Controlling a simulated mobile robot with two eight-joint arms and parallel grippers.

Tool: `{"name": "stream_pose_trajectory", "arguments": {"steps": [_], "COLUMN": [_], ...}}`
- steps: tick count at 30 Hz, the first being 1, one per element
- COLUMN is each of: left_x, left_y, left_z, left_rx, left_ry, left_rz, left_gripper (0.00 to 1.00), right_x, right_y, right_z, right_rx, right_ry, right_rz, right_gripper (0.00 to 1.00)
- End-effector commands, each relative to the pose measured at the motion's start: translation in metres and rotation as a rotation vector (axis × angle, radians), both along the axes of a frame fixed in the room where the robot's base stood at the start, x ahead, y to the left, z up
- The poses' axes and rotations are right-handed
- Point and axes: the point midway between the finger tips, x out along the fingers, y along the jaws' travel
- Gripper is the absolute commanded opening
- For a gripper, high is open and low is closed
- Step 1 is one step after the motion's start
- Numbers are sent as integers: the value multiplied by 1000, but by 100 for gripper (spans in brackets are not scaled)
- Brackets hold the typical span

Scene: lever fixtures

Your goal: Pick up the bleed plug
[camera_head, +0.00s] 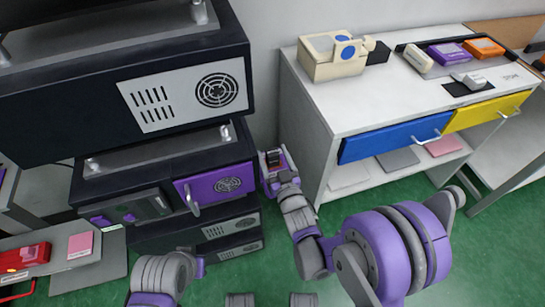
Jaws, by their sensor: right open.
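I cannot make out for certain which thing is the bleed plug. My right gripper (272,159) is at the end of the arm reaching up from the lower right. It is open, beside the left side of the white cabinet (308,118) and right of the purple-fronted unit (215,185). Nothing can be seen held in it. A grey link of my left arm shows at the bottom, but its gripper does not show.
On the cabinet top stand a cream device (333,68) with a blue disc and a black tray (404,46) holding purple and orange boxes. A blue drawer (385,140) and a yellow drawer (485,112) are below. A red box (25,258) lies at lower left. Green floor is open at lower right.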

Motion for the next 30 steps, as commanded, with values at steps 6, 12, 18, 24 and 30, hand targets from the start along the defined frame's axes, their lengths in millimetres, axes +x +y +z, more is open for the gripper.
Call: {"name": "stream_pose_trajectory", "arguments": {"steps": [6,12,18,24,30], "left_x": [0,0,0,0,0], "left_y": [0,0,0,0,0], "left_z": [0,0,0,0,0], "left_rx": [0,0,0,0,0], "left_ry": [0,0,0,0,0], "left_rz": [0,0,0,0,0], "left_gripper": [0,0,0,0,0], "right_x": [6,6,6,6,6], "right_y": [2,2,2,2,2], "right_z": [0,0,0,0,1], "right_rx": [1,1,1,1,1], "right_ry": [0,0,0,0,0], "right_rz": [0,0,0,0,0], "right_gripper": [80,60,24,0,0]}}
